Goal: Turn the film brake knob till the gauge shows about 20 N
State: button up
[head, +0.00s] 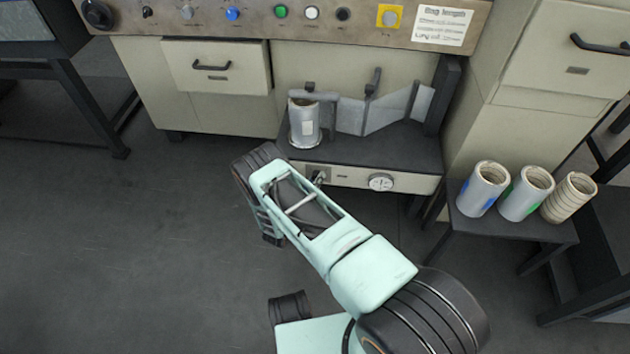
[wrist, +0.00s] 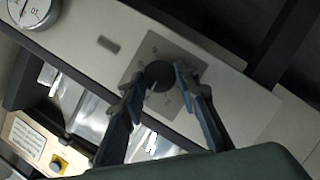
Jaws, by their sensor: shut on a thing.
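The film brake knob (wrist: 160,76) is a dark round knob on a grey square plate (wrist: 147,58) on the pale machine front. In the wrist view my gripper (wrist: 158,75) has one finger on each side of the knob and is shut on it. The round white gauge (head: 381,182) sits on the same front strip, right of the knob in the head view. It also shows, cut off by the corner, in the wrist view (wrist: 34,12). The gauge is too small or cropped for a sure reading. In the head view my arm hides most of the gripper.
A film roll (head: 304,124) stands on the dark machine shelf (head: 385,150) above the knob strip. Several rolls, one of them blue-marked (head: 482,189), stand on a small dark table (head: 515,229) at the right. The floor at the left is clear.

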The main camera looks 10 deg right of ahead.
jog(key=shift+w, duration=0.15)
jog(key=o, duration=1.2)
jog(key=shift+c, duration=0.2)
jog(key=v, duration=1.2)
